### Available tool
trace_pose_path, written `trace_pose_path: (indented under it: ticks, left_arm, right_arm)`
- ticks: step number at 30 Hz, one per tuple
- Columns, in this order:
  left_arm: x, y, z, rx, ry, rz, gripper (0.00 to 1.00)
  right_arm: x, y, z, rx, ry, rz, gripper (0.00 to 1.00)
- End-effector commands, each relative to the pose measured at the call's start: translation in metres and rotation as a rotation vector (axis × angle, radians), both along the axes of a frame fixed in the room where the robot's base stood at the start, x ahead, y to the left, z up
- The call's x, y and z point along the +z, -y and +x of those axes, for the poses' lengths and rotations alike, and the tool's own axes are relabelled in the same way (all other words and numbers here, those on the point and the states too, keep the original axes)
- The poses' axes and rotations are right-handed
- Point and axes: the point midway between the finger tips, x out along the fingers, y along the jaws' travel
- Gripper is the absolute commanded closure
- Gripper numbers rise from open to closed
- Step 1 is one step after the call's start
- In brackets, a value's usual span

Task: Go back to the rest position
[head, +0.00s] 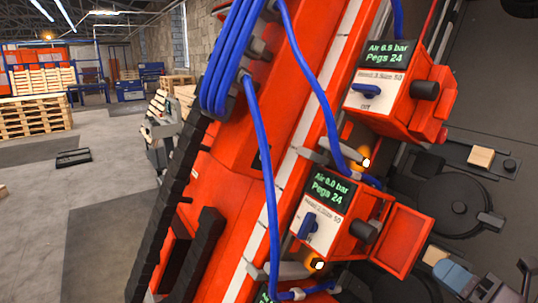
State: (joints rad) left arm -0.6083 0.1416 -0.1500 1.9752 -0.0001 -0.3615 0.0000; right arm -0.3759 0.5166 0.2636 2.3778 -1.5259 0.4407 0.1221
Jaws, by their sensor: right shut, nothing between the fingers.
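What looks like my right gripper (505,283) shows at the lower right edge, partly cut off by the frame. It is shut, with nothing seen in it. It is near the dark machine bed, to the right of the lower control box; I cannot tell whether it touches anything. My left gripper is not in view.
A tilted orange gantry beam (245,160) with blue hoses fills the middle. An upper control box (395,98) reads 6.5 bar; a lower one (335,215) reads 0.0 bar. Stacked pallets (35,117) stand far left, with open floor before them.

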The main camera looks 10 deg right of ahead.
Motion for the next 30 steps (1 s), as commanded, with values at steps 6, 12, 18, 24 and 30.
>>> trace_pose_path:
  ticks: [6, 12, 18, 24, 30]
  left_arm:
    - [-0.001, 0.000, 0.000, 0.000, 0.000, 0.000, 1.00]
    - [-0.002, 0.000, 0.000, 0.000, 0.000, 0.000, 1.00]
    - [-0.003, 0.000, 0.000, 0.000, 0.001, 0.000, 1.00]
    - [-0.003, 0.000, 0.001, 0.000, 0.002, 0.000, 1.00]
    - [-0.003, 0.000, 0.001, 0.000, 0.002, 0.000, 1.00]
  right_arm:
    - [-0.054, 0.012, 0.002, -0.065, -0.124, 0.518, 1.00]
    - [-0.125, 0.023, -0.001, -0.198, -0.281, 0.973, 1.00]
    - [-0.217, 0.014, -0.017, -0.379, -0.492, 1.396, 1.00]
    - [-0.305, -0.021, -0.048, -0.568, -0.737, 1.748, 1.00]
    - [-0.350, -0.053, -0.071, -0.676, -0.898, 1.930, 1.00]
